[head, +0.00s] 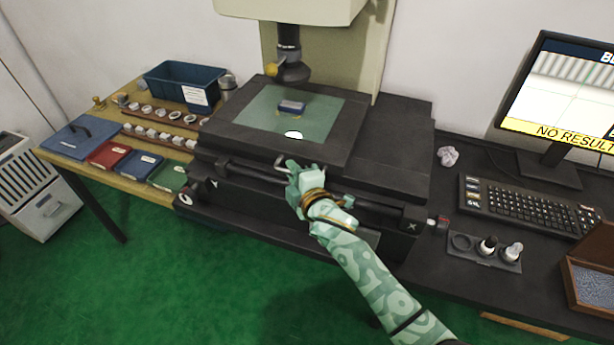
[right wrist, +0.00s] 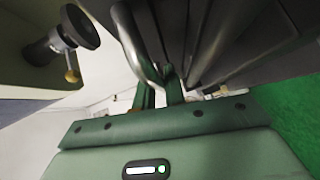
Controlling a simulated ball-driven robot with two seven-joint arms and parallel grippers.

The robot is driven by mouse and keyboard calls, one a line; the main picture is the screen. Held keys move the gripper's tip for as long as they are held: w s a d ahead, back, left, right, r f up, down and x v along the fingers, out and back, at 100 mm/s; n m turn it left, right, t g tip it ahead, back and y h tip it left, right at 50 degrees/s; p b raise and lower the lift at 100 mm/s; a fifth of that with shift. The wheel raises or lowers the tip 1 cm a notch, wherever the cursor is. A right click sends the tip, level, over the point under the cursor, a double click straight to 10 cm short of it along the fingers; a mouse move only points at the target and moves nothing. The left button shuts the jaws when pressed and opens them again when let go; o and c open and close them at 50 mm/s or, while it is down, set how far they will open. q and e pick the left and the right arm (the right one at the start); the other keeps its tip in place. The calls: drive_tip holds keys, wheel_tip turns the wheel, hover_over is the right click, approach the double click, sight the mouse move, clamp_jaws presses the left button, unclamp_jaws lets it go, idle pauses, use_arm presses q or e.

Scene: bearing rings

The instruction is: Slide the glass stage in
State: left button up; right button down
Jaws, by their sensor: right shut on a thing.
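The glass stage (head: 320,124) is a greenish glass plate in a wide black frame, on the dark base of the measuring machine. A bent metal handle (head: 281,161) is at the stage's front. My right gripper (head: 289,168) is shut on this handle; in the right wrist view the green fingers (right wrist: 158,95) meet at the curved bar (right wrist: 140,45). The fingers hide part of the grip. My left gripper is not in view.
The lens column (head: 289,60) hangs above the back of the stage. At left a wooden table holds coloured cases, rings and a blue bin (head: 183,82). At right are a keyboard (head: 525,205), a monitor (head: 565,95) and a small holder (head: 484,250).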

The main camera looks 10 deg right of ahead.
drive_tip(key=shift+a, duration=0.1)
idle(0.3)
drive_tip(key=c, duration=1.7)
unclamp_jaws()
drive_tip(key=shift+c, duration=0.2)
drive_tip(key=shift+w+a, duration=0.1)
drive_tip(key=p+v, duration=0.4)
drive_tip(key=v, duration=1.2)
drive_tip(key=shift+r, duration=0.1)
